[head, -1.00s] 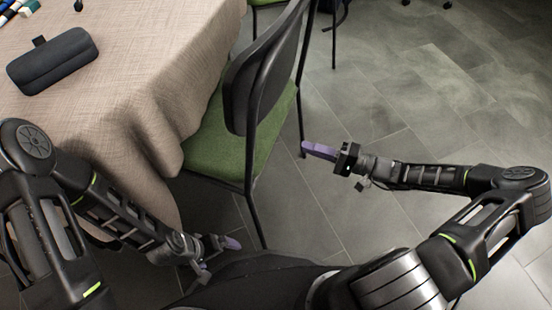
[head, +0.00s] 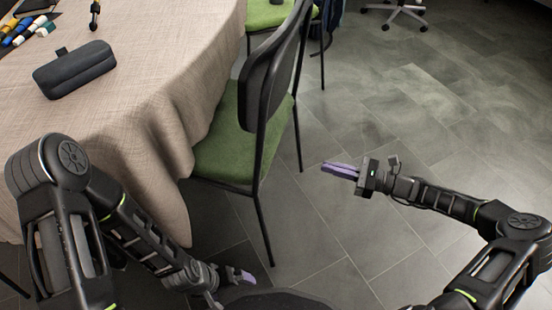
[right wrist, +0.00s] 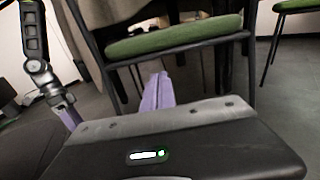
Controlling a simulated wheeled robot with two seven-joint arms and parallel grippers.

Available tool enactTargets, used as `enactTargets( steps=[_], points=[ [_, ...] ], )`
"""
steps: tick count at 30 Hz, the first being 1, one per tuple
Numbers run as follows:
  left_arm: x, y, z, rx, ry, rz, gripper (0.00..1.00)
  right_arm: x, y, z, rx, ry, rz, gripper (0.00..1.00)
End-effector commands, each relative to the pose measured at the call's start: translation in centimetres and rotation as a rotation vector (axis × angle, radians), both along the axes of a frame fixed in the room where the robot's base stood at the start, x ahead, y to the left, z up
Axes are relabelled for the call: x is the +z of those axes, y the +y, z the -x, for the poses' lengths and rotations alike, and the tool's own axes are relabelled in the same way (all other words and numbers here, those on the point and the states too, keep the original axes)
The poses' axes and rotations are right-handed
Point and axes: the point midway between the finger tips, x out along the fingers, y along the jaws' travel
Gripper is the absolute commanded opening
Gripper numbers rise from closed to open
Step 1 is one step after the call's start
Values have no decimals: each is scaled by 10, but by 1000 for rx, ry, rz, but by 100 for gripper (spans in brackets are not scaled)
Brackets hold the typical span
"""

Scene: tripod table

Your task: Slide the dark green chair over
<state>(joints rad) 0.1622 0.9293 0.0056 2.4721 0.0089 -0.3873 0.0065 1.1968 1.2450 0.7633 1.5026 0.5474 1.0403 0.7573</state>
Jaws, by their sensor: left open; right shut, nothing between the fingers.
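The chair (head: 236,143) has a green seat, a black backrest and black legs. It stands at the table's right edge in the head view, with part of the seat against the cloth. In the right wrist view the green seat (right wrist: 178,40) is ahead of the fingers. My right gripper (head: 340,170) is shut and empty, to the right of the chair and apart from it. Its purple fingers (right wrist: 157,92) point toward the chair in the right wrist view. My left gripper (head: 240,279) is open, low in front of the chair's near leg, partly hidden by my own body.
The table (head: 150,120) with a beige cloth fills the left. A dark case (head: 75,69) and several small items lie on it. A second green chair (head: 268,14) stands behind. A wheeled chair base (head: 394,14) is at the far back. The tiled floor (head: 400,130) to the right is clear.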

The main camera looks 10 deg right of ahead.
Motion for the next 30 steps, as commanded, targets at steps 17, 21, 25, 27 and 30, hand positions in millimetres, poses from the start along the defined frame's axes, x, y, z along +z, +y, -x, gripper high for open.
enactTargets(
  steps=[17, 21, 25, 27, 30],
  points=[
    [-4, 0, 0, 0, -1, 0, 100, -1, 30, -13, 2, -4, -1, 0],
    [-11, 0, -1, 1, -3, -1, 100, -2, 57, -26, 3, -4, 0, 0],
    [-14, 0, -2, 3, -5, -1, 100, 0, 84, -39, 2, -5, 1, 0],
    [-13, 0, -2, 3, -5, -1, 100, 0, 96, -45, 2, -3, 0, 0],
    [-14, 0, -2, 3, -6, -1, 100, 0, 111, -52, 2, -3, 0, 0]
  ],
)
